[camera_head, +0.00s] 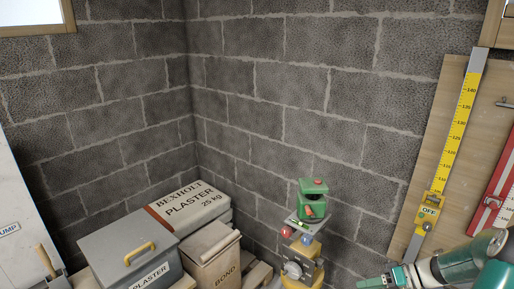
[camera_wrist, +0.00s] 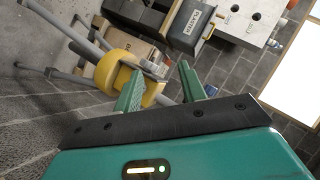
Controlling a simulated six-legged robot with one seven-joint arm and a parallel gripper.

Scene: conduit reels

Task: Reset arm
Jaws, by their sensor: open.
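My gripper (camera_head: 378,281) is at the lower right of the head view, in front of the block wall and below the wooden board. Part of it is cut off by the picture's edge. In the wrist view, the two green fingers of my gripper (camera_wrist: 162,68) stand apart with nothing held between them. A yellow rounded thing (camera_wrist: 112,72) with grey legs lies beyond the left finger; I cannot tell how far from it the finger is.
A grey plaster box (camera_head: 130,252), a plaster bag (camera_head: 190,205) and a bond container (camera_head: 212,255) stand in the corner. A yellow stand (camera_head: 303,262) bears a green-topped device (camera_head: 313,187). A yellow level (camera_head: 449,140) hangs on the board (camera_head: 425,180).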

